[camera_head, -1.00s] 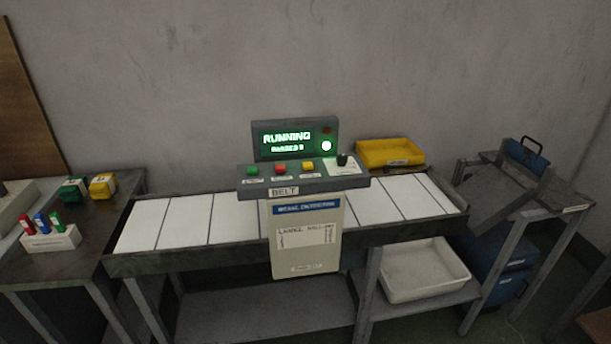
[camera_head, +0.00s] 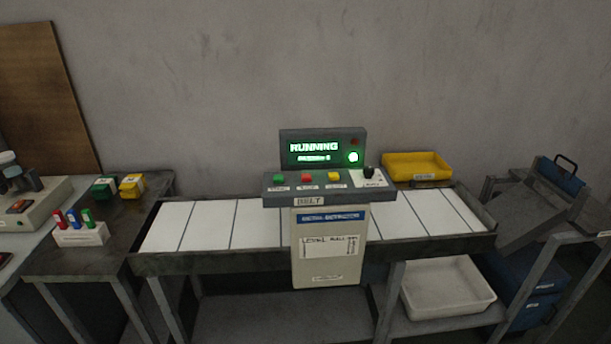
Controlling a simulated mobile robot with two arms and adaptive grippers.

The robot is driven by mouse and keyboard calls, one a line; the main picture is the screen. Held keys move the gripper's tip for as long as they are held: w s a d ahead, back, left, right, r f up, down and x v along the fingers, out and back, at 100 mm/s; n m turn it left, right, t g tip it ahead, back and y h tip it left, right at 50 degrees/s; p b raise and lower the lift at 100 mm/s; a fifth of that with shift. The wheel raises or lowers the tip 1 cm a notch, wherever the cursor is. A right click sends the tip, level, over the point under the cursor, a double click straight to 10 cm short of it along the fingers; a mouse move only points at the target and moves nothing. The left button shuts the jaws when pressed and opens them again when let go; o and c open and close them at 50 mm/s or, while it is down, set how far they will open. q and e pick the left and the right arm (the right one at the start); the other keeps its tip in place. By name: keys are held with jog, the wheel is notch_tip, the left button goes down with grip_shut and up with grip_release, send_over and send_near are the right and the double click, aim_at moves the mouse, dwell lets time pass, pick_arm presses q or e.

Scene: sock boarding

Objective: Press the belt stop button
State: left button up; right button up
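The belt control panel (camera_head: 330,195) stands at the front middle of the conveyor, with a "BELT" label under it. It carries a green button (camera_head: 279,178), a red button (camera_head: 307,179), a yellow button (camera_head: 334,178) and a black knob (camera_head: 369,172). The labels under the buttons are too small to read. The display (camera_head: 322,150) behind them reads "RUNNING" in green, with a green lamp lit at its right. The conveyor belt (camera_head: 205,226) is white and bare. Neither of my grippers is in view.
A yellow tray (camera_head: 416,166) sits behind the belt and a white bin (camera_head: 447,288) on the shelf below. A side table (camera_head: 105,238) at the left holds a marker rack (camera_head: 82,236) and small green and yellow boxes. A metal chute (camera_head: 535,210) stands at the right.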

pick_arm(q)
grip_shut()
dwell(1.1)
